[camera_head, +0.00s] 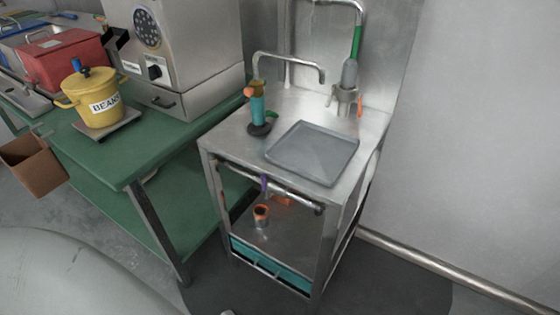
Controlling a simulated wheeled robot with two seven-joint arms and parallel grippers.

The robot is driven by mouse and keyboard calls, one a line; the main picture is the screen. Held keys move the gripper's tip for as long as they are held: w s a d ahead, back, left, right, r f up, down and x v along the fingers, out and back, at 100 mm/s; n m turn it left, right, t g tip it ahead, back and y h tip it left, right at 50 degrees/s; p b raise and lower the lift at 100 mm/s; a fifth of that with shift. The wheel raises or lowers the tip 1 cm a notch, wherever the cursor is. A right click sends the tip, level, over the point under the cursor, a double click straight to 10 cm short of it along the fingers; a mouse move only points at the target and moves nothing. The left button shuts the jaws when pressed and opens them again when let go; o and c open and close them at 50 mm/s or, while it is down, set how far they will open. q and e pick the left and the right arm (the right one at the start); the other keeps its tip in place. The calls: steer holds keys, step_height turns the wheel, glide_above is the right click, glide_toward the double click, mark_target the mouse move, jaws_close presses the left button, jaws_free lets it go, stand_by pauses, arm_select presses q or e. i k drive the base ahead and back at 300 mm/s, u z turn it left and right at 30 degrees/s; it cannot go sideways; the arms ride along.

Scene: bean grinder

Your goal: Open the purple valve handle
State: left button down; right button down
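The purple valve handle (264,184) is a small upright purple piece on the horizontal metal pipe (285,190) under the front edge of the steel sink stand (226,146). It is small in the head view, so its exact turn is hard to tell. Nothing touches it. Neither my left nor my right gripper can be made out in this view.
A grey tray (312,152) covers part of the stand's top, beside a teal and orange tool (257,108). An orange-rimmed cup (261,215) stands on the lower shelf. A green table (92,155) with a yellow beans pot (97,98) is left. Floor in front is clear.

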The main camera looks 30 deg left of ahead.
mark_target(264, 176)
steer(key=z, duration=0.2)
steer(key=k, duration=0.3)
steer(key=u, duration=0.65)
steer(key=i, duration=0.3)
steer(key=u, duration=0.8)
steer(key=k, duration=0.4)
steer(key=z, duration=0.8)
steer(key=i, duration=0.6)
steer(key=u, duration=0.3)
